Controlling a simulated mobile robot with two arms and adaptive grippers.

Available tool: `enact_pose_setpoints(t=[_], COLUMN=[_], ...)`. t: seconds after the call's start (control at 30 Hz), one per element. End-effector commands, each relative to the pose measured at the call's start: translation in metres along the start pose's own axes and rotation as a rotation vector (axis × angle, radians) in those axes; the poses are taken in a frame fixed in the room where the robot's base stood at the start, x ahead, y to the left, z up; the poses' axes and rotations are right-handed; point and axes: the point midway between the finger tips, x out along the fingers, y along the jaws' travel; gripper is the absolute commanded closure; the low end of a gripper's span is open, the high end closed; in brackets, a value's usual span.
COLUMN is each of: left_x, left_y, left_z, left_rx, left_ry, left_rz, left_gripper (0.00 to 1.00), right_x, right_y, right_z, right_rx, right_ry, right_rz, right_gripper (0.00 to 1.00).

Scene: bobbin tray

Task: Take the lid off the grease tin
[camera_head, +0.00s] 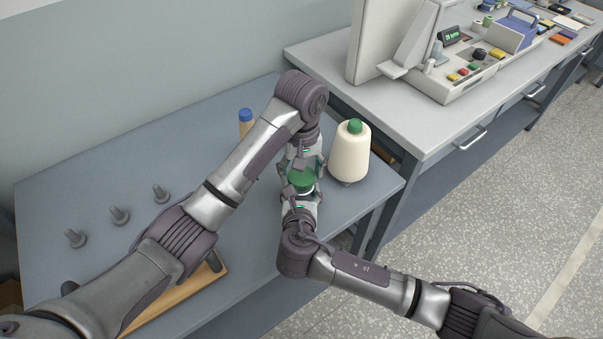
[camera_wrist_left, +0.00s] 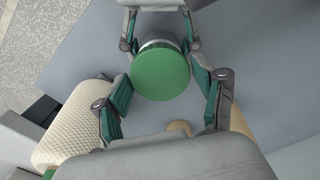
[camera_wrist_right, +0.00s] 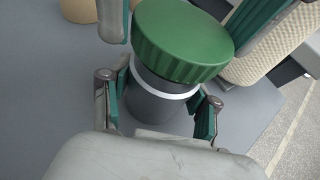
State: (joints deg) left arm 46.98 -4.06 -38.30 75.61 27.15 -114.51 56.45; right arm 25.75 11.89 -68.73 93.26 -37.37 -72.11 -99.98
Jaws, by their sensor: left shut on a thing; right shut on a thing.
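The grease tin (camera_wrist_right: 160,103) is a dark grey can with a white band, and its round green ribbed lid (camera_wrist_right: 185,40) sits on top of it. In the head view the lid (camera_head: 301,181) is between my two grippers, near the table's right side. My left gripper (camera_wrist_left: 163,82) is shut on the lid, with a finger on either side of it. My right gripper (camera_wrist_right: 162,98) is shut on the tin's body below the lid. In the left wrist view the lid (camera_wrist_left: 160,70) hides most of the body. I cannot tell whether the lid is loose.
A cream thread cone (camera_head: 349,155) with a green top stands close to the right of the grippers. A blue-topped cone (camera_head: 245,116) stands behind my left arm. Several grey pegs (camera_head: 119,215) stand at the left. A wooden tray (camera_head: 205,283) lies partly under my left arm.

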Motion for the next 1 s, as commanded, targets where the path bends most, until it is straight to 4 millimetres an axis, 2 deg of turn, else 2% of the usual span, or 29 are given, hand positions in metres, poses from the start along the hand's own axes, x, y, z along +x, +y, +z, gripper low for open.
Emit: enact_pose_setpoints(t=[0.53, 0.8, 1.0], left_x=[-0.009, -0.040, -0.047], left_y=[-0.001, -0.001, -0.001], left_z=[0.000, -0.001, 0.000], left_rx=[0.001, 0.002, 0.001], left_ry=[0.001, 0.005, 0.000], left_rz=[-0.002, -0.002, -0.002], left_gripper=[0.72, 0.72, 0.72], right_x=[0.000, 0.000, 0.000], right_y=[0.000, 0.000, 0.000], right_z=[-0.001, -0.001, -0.001], right_rx=[-0.001, -0.001, -0.001], right_ry=[0.002, 0.002, 0.002], right_rz=[-0.001, -0.001, -0.001], right_gripper=[1.00, 1.00, 1.00])
